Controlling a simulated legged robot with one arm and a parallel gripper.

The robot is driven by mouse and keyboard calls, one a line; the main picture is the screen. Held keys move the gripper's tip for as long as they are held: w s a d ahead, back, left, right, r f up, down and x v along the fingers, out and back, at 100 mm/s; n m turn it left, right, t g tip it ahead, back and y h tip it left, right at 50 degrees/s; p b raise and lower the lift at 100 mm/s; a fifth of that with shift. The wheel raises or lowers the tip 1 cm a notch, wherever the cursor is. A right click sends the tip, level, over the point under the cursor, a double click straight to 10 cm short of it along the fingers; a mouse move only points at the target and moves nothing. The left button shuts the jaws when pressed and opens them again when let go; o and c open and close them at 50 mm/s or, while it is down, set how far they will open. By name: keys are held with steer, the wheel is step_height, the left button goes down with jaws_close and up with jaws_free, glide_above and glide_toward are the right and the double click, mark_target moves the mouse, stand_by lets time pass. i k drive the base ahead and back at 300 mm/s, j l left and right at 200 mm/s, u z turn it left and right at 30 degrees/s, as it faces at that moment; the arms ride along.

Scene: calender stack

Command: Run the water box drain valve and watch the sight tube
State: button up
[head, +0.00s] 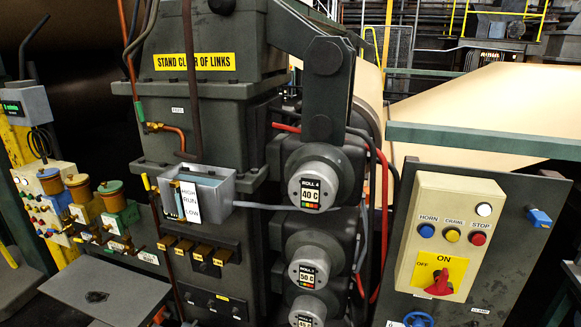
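An open-topped grey box (222,190) is fixed to the front of the dark green machine stand, left of the round roll ends. A white plate marked HIGH, RUN and LOW (190,202) is on its front. A narrow strip with a bluish-green upper part (175,190) stands beside the plate and looks like the sight tube; I cannot read a level in it. A yellow-tipped lever (147,183) stands just left of the box. No label shows which part is the drain valve. My gripper is not in view.
Right, a cream control box (432,205) has HORN, CRAWL and STOP buttons and a red switch (440,284). A blue handwheel (418,319) sits below it. A sign reads STAND CLEAR OF LINKS (194,62).

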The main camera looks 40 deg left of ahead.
mark_target(151, 197)
steer(key=u, duration=1.05)
steer(key=j+u, duration=0.2)
steer(key=j, duration=0.5)
steer(key=j+u, duration=0.15)
steer(key=j, duration=0.55)
steer(key=i+j+u, duration=0.2)
steer(key=j, duration=0.45)
steer(key=k, duration=0.1)
